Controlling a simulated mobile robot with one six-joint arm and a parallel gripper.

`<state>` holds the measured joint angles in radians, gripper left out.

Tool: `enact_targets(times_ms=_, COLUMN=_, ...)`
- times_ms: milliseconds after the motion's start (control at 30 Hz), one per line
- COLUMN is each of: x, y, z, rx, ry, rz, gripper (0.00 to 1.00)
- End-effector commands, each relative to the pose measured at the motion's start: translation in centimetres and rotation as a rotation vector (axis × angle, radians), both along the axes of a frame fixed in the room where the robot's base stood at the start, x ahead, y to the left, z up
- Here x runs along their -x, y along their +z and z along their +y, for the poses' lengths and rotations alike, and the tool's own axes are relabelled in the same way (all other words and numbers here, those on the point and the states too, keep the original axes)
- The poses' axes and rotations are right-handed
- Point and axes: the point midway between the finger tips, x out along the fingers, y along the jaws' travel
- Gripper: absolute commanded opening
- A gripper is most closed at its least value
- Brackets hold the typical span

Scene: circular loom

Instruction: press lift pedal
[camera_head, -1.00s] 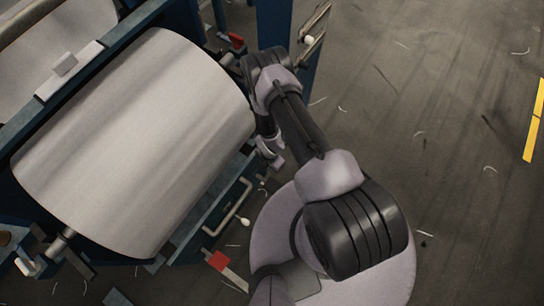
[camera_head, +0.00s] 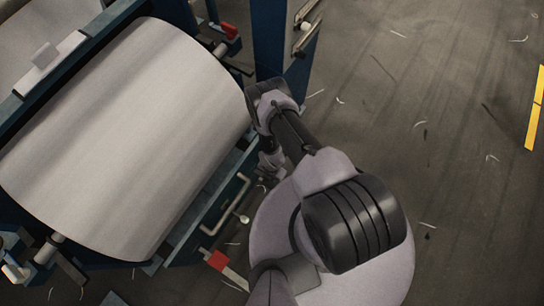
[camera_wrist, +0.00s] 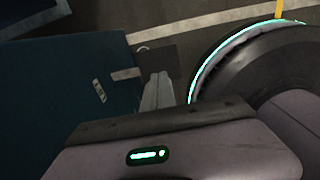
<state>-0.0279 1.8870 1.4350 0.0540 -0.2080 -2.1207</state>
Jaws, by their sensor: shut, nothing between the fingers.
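No part is clearly recognisable as the lift pedal. In the head view, a flat red-and-white piece (camera_head: 217,259) sits low beside the loom frame, left of my base, but I cannot tell whether it is the pedal. My gripper (camera_head: 270,180) hangs below my wrist beside the loom's lower right side, partly hidden and apart from that piece. In the wrist view my gripper's pale fingers (camera_wrist: 158,92) are together and empty, with a dark blue-green panel (camera_wrist: 65,90) to their left.
The loom's large white roll (camera_head: 125,140) fills the left. A bent rail with a white knob (camera_head: 244,219) juts out near my base. A blue post (camera_head: 270,40) stands behind my arm. Open floor with scraps lies right, with a yellow line (camera_head: 536,115).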

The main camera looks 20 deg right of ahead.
Motion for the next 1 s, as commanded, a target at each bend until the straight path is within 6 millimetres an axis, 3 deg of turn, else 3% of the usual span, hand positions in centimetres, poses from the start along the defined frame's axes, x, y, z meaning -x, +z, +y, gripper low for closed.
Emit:
enact_targets(times_ms=100, x=0.1, y=-2.8, z=0.0, rx=0.0, ry=0.0, rz=0.0, gripper=0.0)
enact_targets(times_ms=233, x=0.0, y=-4.2, z=0.0, rx=0.0, ry=-0.001, rz=0.0, gripper=0.0)
enact_targets(times_ms=833, x=0.4, y=-5.1, z=-0.4, rx=-0.039, ry=-0.001, rz=-0.058, gripper=0.0)
enact_targets(times_ms=1000, x=0.6, y=-8.8, z=-0.4, rx=-0.065, ry=0.0, rz=-0.089, gripper=0.0)
